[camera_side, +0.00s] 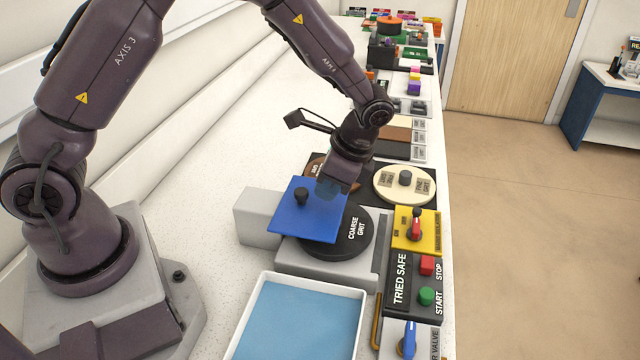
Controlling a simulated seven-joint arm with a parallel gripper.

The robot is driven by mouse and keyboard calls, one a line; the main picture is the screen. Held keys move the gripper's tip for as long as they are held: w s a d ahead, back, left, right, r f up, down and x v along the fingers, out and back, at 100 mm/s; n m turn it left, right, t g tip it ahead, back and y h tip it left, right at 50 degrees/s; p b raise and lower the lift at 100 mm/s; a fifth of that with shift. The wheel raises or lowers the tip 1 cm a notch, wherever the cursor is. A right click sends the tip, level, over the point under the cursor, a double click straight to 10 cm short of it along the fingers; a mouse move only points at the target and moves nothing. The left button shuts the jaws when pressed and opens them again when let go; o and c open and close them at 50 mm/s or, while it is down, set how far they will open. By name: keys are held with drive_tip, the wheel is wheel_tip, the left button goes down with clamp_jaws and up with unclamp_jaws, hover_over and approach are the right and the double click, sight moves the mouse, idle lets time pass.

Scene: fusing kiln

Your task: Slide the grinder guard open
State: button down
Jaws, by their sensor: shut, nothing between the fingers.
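The grinder guard looks to be the flat blue plate (300,222) with a dark knob (301,196) on top. It lies partly over the black disc (352,236) marked COARSE GRIT, whose right part is uncovered. My gripper (328,192) points down at the plate's right side, to the right of the knob and apart from it. Its fingers are shut and empty, but small and blurred here. I cannot tell whether the fingertips touch the plate.
A grey block (257,219) stands left of the plate. A white tray with a blue inside (361,296) is in front. To the right are a cream disc (392,192), a yellow switch panel (428,238) and a black panel with START and STOP buttons (399,307).

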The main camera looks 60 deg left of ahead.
sight(303, 191)
drive_tip(key=shift+s+a, duration=0.5)
drive_tip(key=s+a, duration=0.7)
drive_tip(key=shift+s+a, duration=0.35)
drive_tip(key=shift+s, duration=0.05)
drive_tip(key=w+d, duration=0.3)
drive_tip(key=shift+w+d, duration=0.1)
drive_tip(key=v, duration=0.9)
drive_tip(key=s+d+r+n+t+h, duration=0.1)
drive_tip(key=s+r+n+t+h, duration=0.2)
drive_tip(key=s+r+n+t, duration=0.5)
drive_tip(key=s+r+n, duration=0.1)
drive_tip(key=s+r, duration=0.4)
drive_tip(key=s, duration=0.1)
drive_tip(key=shift+d+r+t, duration=0.3)
drive_tip(key=shift+r+t, duration=0.05)
drive_tip(key=shift+t, duration=0.05)
